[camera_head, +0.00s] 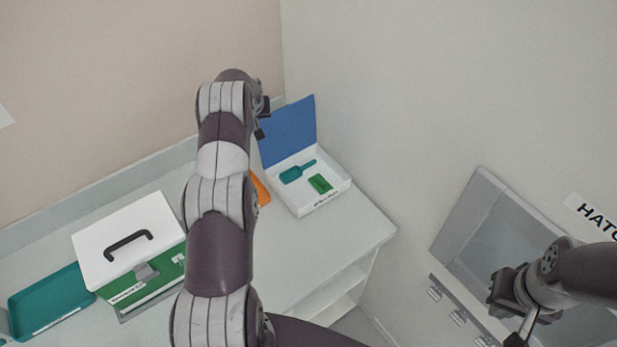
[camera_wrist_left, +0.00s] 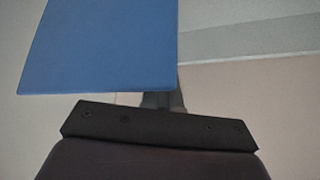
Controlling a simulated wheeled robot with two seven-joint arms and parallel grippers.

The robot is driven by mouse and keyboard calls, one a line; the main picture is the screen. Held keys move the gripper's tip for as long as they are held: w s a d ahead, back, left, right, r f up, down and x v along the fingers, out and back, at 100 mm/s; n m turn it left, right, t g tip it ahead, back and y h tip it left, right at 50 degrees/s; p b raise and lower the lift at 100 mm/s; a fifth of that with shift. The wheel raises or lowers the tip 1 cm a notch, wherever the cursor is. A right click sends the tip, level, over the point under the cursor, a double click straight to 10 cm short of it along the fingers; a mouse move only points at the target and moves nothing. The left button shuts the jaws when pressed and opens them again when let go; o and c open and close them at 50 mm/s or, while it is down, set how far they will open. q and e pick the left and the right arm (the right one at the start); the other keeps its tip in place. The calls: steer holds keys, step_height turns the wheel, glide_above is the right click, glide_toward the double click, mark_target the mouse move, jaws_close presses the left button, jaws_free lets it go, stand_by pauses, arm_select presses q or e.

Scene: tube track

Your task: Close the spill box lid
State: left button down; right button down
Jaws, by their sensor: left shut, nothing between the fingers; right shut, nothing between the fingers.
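The spill box is a white open box (camera_head: 323,203) on the counter, with its blue lid (camera_head: 289,132) standing up at the back edge. A teal scoop (camera_head: 297,172) and a green pad (camera_head: 320,183) lie inside. My left gripper (camera_head: 263,119) is shut and empty at the lid's left edge; I cannot tell if it touches. In the left wrist view the blue lid (camera_wrist_left: 105,45) fills the upper left and partly hides the fingers. My right gripper (camera_head: 506,314) is shut and empty at the lower right, far from the box.
A green case with a white top (camera_head: 110,225) and black handle stands on the counter (camera_head: 367,228), beside a teal tray (camera_head: 50,300). An orange item (camera_head: 260,190) is partly hidden behind my left arm. A grey hatch (camera_head: 465,222) is on the right wall.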

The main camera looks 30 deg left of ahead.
arm_select(q)
steer(key=d, duration=0.1)
steer(key=s+d+r, duration=0.1)
steer(key=d, duration=0.1)
steer(key=s+d+b, duration=0.1)
steer(key=shift+s+d+r, duration=0.15)
steer(key=shift+d+r, duration=0.1)
steer(key=shift+d, duration=0.05)
steer(key=shift+s+d+r, duration=0.3)
steer(key=shift+d, duration=0.15)
step_height(320, 180, up, 8)
steer(key=p, duration=0.5)
glide_above(264, 124)
steer(key=s+d, duration=0.1)
steer(key=shift+s+d, duration=0.1)
steer(key=shift+d, duration=0.05)
